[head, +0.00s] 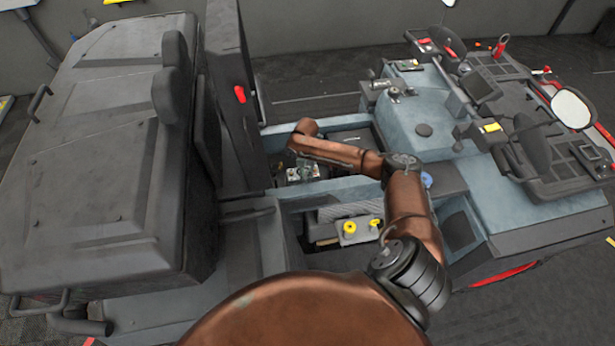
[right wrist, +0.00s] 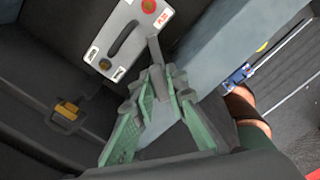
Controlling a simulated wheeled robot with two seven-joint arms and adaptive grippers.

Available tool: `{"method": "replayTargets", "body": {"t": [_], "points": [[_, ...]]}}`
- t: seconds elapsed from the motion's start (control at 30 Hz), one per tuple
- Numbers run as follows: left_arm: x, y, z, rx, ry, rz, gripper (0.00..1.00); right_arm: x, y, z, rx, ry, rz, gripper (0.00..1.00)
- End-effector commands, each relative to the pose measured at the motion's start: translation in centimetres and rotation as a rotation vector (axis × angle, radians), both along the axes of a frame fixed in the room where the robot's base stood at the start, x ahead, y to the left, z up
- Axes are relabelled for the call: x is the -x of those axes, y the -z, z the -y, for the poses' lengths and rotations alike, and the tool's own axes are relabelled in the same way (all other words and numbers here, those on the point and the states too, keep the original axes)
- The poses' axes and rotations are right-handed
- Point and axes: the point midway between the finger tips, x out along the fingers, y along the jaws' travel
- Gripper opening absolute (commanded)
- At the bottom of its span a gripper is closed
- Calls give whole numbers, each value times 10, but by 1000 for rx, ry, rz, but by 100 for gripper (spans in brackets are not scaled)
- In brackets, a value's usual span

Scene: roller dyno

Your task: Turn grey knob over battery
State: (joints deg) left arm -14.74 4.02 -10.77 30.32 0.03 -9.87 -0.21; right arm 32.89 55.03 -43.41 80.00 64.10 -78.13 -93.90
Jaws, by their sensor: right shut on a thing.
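My right gripper (right wrist: 164,88) reaches down into the open bay. In the right wrist view its green-lined fingers converge on a grey knob (right wrist: 155,52) at the lower edge of a pale panel (right wrist: 118,48). The fingers are shut on the knob and hide much of it. In the head view my right gripper (head: 302,168) is small, below the wrist, in front of the panel. The battery cannot be told apart clearly. My left gripper is not in view.
A blue-grey bay wall (right wrist: 215,50) rises close to the right of the gripper. A yellow-brown latch (right wrist: 67,110) lies to the left. In the head view, a seat (head: 175,85) stands left of the bay, and a pale block with yellow knobs (head: 355,231) sits nearer.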

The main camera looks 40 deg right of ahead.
Motion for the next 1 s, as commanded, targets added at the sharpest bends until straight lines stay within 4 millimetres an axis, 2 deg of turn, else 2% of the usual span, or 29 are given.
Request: {"method": "replayTargets", "body": {"t": [0.37,0.7,1.0], "points": [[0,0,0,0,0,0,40,2,2,-2,-3,-57,-5,0],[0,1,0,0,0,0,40,2,3,-2,-4,-476,-5,0],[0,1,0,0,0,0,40,3,3,-2,-5,-526,-5,0]]}}
